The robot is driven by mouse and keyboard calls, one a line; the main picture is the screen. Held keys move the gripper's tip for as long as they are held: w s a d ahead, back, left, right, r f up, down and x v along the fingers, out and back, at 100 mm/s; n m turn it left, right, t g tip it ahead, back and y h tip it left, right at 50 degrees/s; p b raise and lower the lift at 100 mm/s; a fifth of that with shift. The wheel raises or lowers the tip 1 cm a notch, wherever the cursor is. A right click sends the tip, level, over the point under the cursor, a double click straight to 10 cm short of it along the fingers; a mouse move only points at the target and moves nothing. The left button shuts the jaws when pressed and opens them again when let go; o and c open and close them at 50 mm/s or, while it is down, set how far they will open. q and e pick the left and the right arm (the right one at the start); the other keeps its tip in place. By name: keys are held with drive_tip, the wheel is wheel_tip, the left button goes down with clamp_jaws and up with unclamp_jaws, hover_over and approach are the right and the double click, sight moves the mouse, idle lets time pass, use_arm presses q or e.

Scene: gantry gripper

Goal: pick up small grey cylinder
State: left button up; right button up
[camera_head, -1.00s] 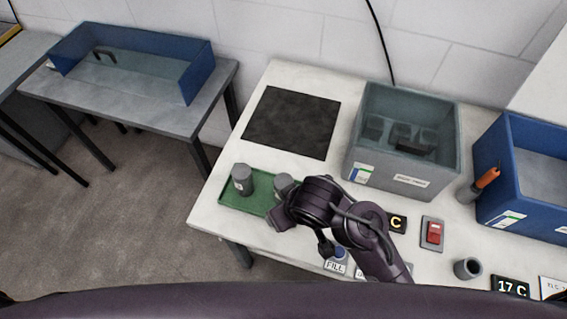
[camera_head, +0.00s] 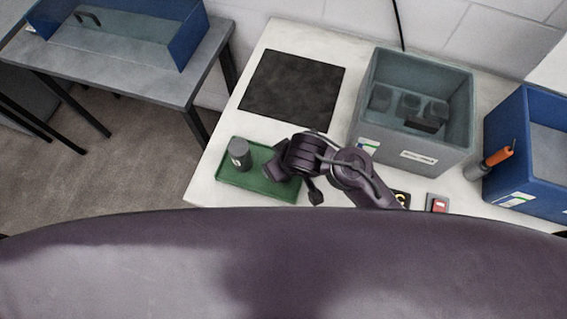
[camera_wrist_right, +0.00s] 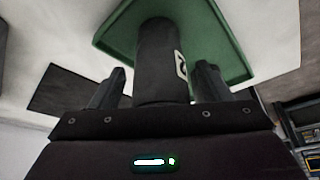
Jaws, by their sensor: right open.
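A grey cylinder (camera_head: 239,152) with a white label stands at the left end of the green tray (camera_head: 226,176). My right gripper (camera_head: 274,170) is low over the right part of the tray, to the right of that cylinder. In the right wrist view a dark grey cylinder (camera_wrist_right: 160,62) with a white label stands between the two open fingers of my right gripper (camera_wrist_right: 158,86), with gaps at both sides. Its base end is against the green tray (camera_wrist_right: 222,42). No second cylinder shows on the tray in the head view, where my gripper and wrist cover that part. My left gripper is not in view.
A grey bin (camera_head: 410,150) with several dark parts stands behind the arm on the white table. A black mat (camera_head: 292,90) lies behind the tray. A blue bin (camera_head: 530,185) and an orange-handled tool (camera_head: 498,157) are at the right. A red switch (camera_head: 438,204) is near the front.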

drive_tip(key=shift+w+a+f, duration=0.1)
drive_tip(key=shift+w+f, duration=0.1)
drive_tip(key=shift+f, duration=0.25)
drive_tip(key=shift+r, duration=0.1)
drive_tip(key=c, duration=1.4)
